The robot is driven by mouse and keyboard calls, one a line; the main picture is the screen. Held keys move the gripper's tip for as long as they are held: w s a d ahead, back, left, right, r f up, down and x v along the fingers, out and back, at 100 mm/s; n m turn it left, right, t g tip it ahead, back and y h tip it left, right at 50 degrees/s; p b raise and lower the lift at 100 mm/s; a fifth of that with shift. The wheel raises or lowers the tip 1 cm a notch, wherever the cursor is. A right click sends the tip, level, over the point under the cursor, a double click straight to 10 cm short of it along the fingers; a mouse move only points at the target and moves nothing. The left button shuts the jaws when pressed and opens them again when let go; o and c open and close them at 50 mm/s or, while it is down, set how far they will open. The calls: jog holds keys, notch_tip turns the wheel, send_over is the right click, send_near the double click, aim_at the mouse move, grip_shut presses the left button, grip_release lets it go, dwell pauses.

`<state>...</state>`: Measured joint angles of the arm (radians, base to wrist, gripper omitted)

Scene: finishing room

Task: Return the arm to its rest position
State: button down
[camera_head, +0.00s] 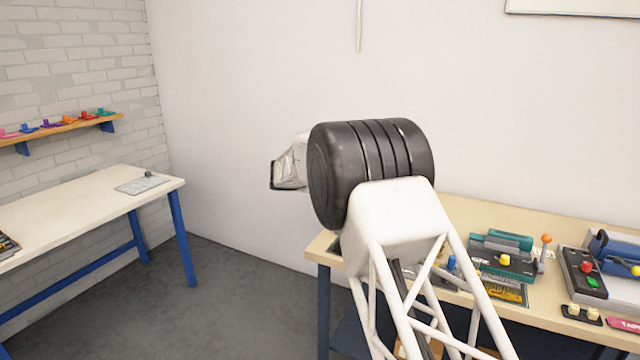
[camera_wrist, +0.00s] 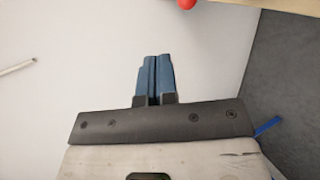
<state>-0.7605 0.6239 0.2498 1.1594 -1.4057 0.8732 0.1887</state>
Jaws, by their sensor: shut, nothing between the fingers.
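My gripper (camera_wrist: 153,80) shows in the wrist view with its two blue-grey fingers side by side. It is shut, with nothing between the fingers. The fingers point toward a pale wall (camera_wrist: 90,40) and touch nothing that I can see. In the head view my arm, a white lattice link with a large black ribbed joint, rises in front of the wall and over the left part of a workbench. My gripper's fingers are hidden in that view.
The wooden workbench (camera_head: 470,212) at right carries a teal and black device (camera_head: 503,252), a grey machine with buttons (camera_head: 590,272) and small knobs. A white table (camera_head: 95,208) with blue legs stands at left, below a shelf (camera_head: 70,126). Grey floor (camera_head: 235,300) between them is clear.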

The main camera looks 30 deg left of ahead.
dwell(0.6)
jog(key=s+d+r+m+g+h, duration=0.1)
jog(key=s+d+r+m+g, duration=0.3)
jog(key=d, duration=0.8)
jog(key=s+d+r+t, duration=0.15)
jog(key=d+r, duration=0.35)
jog(key=d, duration=0.8)
jog(key=s+d+r+m+g+h, duration=0.1)
jog(key=s+d+r+m+g, duration=0.25)
jog(key=d, duration=0.85)
jog(key=s+d+r+m, duration=0.1)
jog(key=s+d+r, duration=0.2)
jog(key=s+d, duration=0.75)
jog(key=s+d+f+m+g+y, duration=0.1)
jog(key=s+d+m, duration=0.1)
jog(key=s+d, duration=0.65)
jog(key=s+d+f+m+g+y, duration=0.15)
jog(key=s+d, duration=0.45)
jog(key=s, duration=0.6)
jog(key=s+d+f+m+g+y, duration=0.1)
jog(key=s+d+m+g, duration=0.15)
jog(key=s+d, duration=0.65)
jog(key=s+f+m, duration=0.1)
jog(key=s+f, duration=0.1)
jog(key=s, duration=0.5)
jog(key=s+f+m+y, duration=0.1)
jog(key=s+f, duration=0.2)
jog(key=s, duration=0.4)
jog(key=shift+s+a+f, duration=0.15)
jog(key=shift+s, duration=0.25)
